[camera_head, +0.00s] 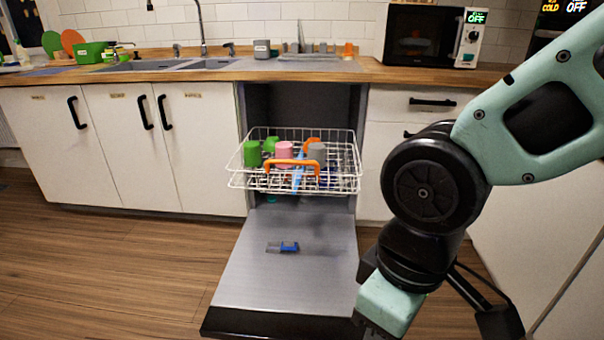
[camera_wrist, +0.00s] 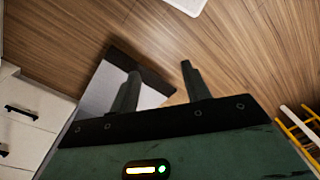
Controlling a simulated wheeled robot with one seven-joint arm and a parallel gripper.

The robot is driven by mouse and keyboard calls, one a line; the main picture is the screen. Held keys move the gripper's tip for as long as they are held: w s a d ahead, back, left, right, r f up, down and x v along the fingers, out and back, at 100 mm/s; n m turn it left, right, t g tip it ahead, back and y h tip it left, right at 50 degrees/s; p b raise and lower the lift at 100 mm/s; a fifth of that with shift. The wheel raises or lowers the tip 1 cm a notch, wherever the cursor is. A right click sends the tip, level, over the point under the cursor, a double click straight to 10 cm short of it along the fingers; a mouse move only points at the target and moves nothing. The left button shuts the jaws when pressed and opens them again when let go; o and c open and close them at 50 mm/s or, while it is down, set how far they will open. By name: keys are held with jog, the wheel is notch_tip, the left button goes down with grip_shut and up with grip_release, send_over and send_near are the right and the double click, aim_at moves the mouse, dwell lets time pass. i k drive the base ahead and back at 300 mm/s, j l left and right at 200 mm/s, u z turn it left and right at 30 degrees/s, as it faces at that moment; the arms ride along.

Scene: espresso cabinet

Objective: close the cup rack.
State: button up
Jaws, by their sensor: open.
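The fingertips are not clear there.
A blue-and-grey object (camera_head: 284,246) is on the lowered door. White cabinets with black handles (camera_head: 148,112) flank the opening under a wooden counter (camera_head: 140,71). A microwave (camera_head: 425,36) stands on the counter. The wooden floor (camera_head: 120,255) left of the door is clear.

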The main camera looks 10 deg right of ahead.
aim_at(298, 161)
jog(key=i+u, duration=0.1)
jog(key=i, duration=0.85)
